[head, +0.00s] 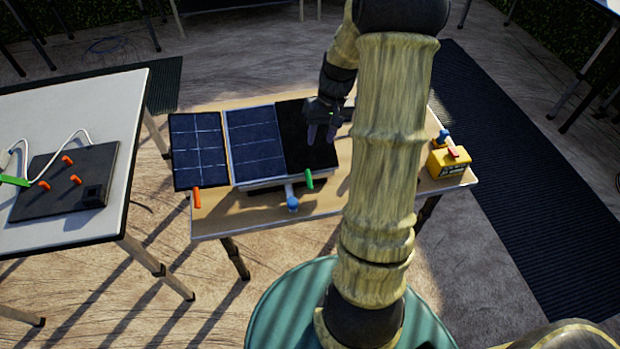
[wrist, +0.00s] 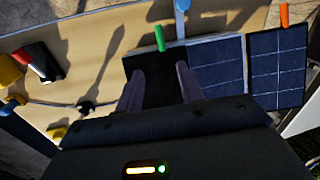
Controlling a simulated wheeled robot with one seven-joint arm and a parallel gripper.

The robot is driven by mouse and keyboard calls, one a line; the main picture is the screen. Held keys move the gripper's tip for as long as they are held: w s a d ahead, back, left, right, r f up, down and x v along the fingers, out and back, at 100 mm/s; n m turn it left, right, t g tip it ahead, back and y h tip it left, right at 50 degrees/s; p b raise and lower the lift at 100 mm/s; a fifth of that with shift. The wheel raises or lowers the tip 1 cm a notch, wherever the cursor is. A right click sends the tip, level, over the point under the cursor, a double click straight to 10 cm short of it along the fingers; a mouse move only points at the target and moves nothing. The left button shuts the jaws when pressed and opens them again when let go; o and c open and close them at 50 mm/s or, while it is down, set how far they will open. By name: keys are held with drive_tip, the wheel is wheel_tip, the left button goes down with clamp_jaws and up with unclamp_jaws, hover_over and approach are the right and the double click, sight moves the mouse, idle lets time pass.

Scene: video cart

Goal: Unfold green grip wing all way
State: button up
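The green grip (head: 309,179) sticks out from the near edge of a plain black wing (head: 300,150) at the right of the solar panel. The grip also shows in the wrist view (wrist: 160,38), upper middle. The wing shows its dark, unlined face and lies flat beside or over part of the gridded middle panel (head: 256,146); I cannot tell which. My gripper (head: 322,138) is above the black wing, behind the green grip. In the wrist view its two fingers (wrist: 159,70) are spread, with only the black wing seen between them.
The left wing (head: 199,150) with an orange grip (head: 197,197) lies spread out. A blue knob (head: 292,203) is at the panel's front. A yellow box (head: 449,163) stands at the table's right end. Wooden table (head: 240,220) is bare in front. A white table (head: 125,130) is left.

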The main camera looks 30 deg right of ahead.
sight(310, 178)
drive_tip(key=shift+f, duration=0.1)
drive_tip(key=a+f, duration=0.1)
drive_tip(key=f, duration=0.4)
drive_tip(key=a+f+b, duration=0.1)
drive_tip(key=f, duration=0.5)
drive_tip(key=a+f+b, duration=0.1)
drive_tip(key=f, duration=0.5)
drive_tip(key=shift+w, duration=0.3)
drive_tip(key=c, duration=0.8)
